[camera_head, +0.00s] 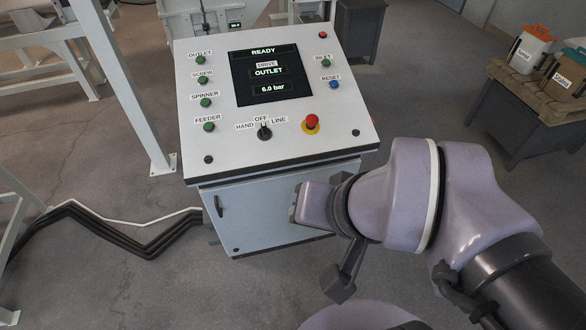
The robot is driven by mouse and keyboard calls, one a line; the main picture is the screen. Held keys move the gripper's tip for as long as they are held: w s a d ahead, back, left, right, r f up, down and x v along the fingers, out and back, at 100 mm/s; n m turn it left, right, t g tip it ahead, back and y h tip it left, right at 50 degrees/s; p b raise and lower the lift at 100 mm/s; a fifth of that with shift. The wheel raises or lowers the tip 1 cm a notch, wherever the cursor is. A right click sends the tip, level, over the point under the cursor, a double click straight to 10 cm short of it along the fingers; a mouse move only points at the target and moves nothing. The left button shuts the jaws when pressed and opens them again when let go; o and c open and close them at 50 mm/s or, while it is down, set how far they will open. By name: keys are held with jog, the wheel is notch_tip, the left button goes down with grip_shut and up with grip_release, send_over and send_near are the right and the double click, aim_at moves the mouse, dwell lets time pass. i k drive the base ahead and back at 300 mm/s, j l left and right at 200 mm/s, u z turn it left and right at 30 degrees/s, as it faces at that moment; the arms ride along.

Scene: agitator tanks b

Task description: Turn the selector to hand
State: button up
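The selector (264,132) is a small black knob on the lower middle of the control panel (225,152). It stands under the labels HAND at its left, OFF above and LINE at its right. Its handle seems to point up at OFF, though it is small in view. My arm reaches in from the lower right, and its wrist is in front of the cabinet's right side. A dark end piece, seemingly my gripper (341,284), hangs low at the right of the cabinet, well apart from the selector. Its fingers cannot be made out clearly.
A red emergency button (312,121) on a yellow base is just right of the selector. Green buttons line the panel's left side; a blue RESET button (334,84) is at right. The screen (270,76) reads READY, OUTLET, 6.0 bar. Cables (120,245) lie on the floor left.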

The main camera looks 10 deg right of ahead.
aim_at(265, 133)
jog(key=i+l, duration=0.2)
jog(key=i, duration=0.3)
jog(key=i+l, duration=0.2)
jog(key=i, duration=0.35)
jog(key=j+u, duration=0.05)
